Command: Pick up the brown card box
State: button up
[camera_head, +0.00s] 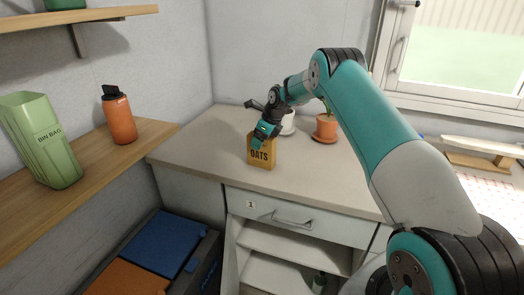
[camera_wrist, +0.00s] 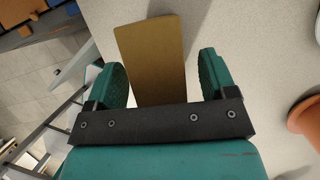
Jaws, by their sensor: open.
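The brown card box (camera_head: 262,154), labelled OATS, stands upright on the grey counter (camera_head: 200,150), near its front edge. My gripper (camera_head: 259,139) is at the top of the box, pointing down from above. In the wrist view the box's plain brown face (camera_wrist: 152,52) lies between the two green fingers of my gripper (camera_wrist: 166,80). The fingers are apart, with a gap showing on each side of the box. The lower end of the box in that view is hidden behind the gripper's black bar.
A terracotta pot (camera_head: 326,127) and a white pot (camera_head: 287,123) stand behind and right of the box. Clear counter lies left of the box.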

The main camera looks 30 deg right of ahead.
jog(key=c, duration=1.2)
jog(key=shift+c, duration=0.2)
